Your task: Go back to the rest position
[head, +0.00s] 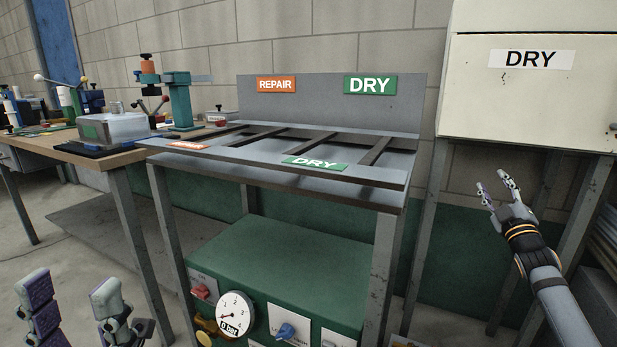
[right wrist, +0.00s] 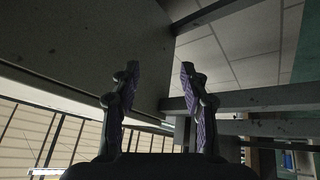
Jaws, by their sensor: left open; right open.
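My left gripper (head: 72,302) shows at the bottom left of the head view, with its two fingers apart and nothing between them. My right gripper (head: 499,187) is raised at the right of the head view, below the cream cabinet. Its fingers are apart and empty, and they also show open in the right wrist view (right wrist: 158,85). Neither gripper touches anything that I can see.
A grey metal rack (head: 275,178) with REPAIR and DRY labels stands in the middle, its slots empty. A green machine (head: 300,260) with a gauge sits under it. A wooden workbench (head: 60,148) with tools is at the left. A cream DRY cabinet (head: 540,100) stands at the right.

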